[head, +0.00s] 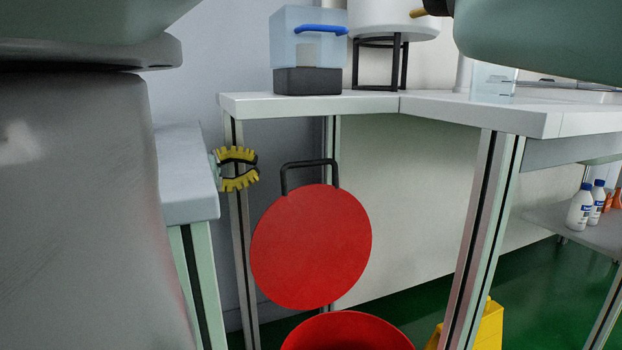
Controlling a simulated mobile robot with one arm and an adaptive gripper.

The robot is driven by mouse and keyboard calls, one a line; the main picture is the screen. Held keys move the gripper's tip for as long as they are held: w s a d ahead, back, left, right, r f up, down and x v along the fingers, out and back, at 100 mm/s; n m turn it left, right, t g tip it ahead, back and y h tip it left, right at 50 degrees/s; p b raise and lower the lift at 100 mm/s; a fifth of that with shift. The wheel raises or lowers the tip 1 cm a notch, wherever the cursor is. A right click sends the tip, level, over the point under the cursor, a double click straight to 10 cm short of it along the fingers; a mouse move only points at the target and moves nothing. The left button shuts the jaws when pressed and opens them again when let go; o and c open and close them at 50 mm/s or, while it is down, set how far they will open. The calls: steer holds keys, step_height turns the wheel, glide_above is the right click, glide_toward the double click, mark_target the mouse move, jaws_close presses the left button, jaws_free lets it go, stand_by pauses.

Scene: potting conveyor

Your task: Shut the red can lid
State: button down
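The round red lid (311,247) stands raised, nearly upright, with its flat face toward me. The red can (348,332) is below it at the bottom edge of the head view, cut off by the frame. The lid's lower edge is close to the can's back rim, and the can's mouth is uncovered. A black bar-shaped handle (309,163) shows at the lid's top edge. I cannot make out my gripper in this view; large parts of my own arm fill the upper corners.
A white table (440,105) stands behind, bearing a clear-sided box (309,40). A pale bench (185,180) is at left, with a yellow-and-black toothed object (237,168) beside its edge. A yellow object (488,325) stands right of the can. White bottles (580,208) sit on a shelf.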

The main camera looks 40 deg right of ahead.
steer(key=s+d+r+m+g+b, duration=0.1)
steer(key=s+d+b, duration=0.1)
steer(key=s+d, duration=0.4)
steer(key=shift+d+m+y, duration=0.3)
steer(key=shift+d+m, duration=0.1)
steer(key=shift+d, duration=1.15)
